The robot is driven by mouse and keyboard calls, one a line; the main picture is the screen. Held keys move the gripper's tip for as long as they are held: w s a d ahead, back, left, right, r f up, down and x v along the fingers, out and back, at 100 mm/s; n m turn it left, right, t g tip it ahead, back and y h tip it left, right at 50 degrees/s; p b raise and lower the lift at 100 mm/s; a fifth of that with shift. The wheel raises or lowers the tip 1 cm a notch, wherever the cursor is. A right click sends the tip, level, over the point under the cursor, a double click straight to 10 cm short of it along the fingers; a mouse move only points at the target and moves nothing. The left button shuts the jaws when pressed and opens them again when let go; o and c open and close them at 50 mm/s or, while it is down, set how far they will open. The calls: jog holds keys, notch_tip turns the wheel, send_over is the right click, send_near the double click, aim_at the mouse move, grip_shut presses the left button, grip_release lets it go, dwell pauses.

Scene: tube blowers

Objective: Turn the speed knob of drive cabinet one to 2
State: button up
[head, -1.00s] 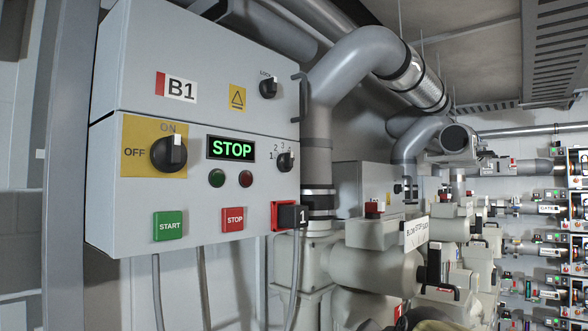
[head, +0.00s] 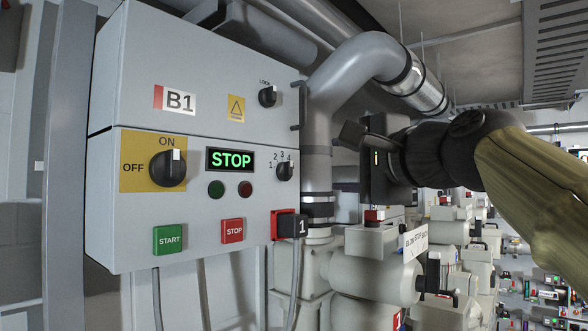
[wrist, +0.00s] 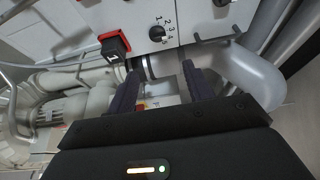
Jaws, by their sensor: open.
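The grey cabinet marked B1 (head: 190,75) fills the left of the head view. Its small black speed knob (head: 285,171) sits at the panel's right edge, with numbers around its upper side. The knob's white mark is at its upper right, by the 4. The knob also shows at the top of the wrist view (wrist: 157,33). My gripper (head: 356,143) is to the right of the knob and apart from it, in front of the grey pipe. In the wrist view its two dark fingers (wrist: 160,82) are spread with nothing between them, below the knob.
The panel also has an ON/OFF switch (head: 168,168), a green STOP display (head: 230,159), a START button (head: 169,239) and a red STOP button (head: 232,231). A black plug marked 1 (head: 294,226) sticks out below the knob. A grey pipe (head: 350,65) bends close behind my gripper.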

aim_at(290, 169)
jog(key=p+x, duration=0.6)
jog(key=x, duration=1)
jog(key=shift+w+r+p, duration=0.1)
jog(key=shift+w+p, duration=0.05)
jog(key=shift+p, duration=0.2)
jog(key=shift+w+a, duration=0.3)
jog(key=shift+w, duration=0.2)
jog(key=shift+s, duration=0.1)
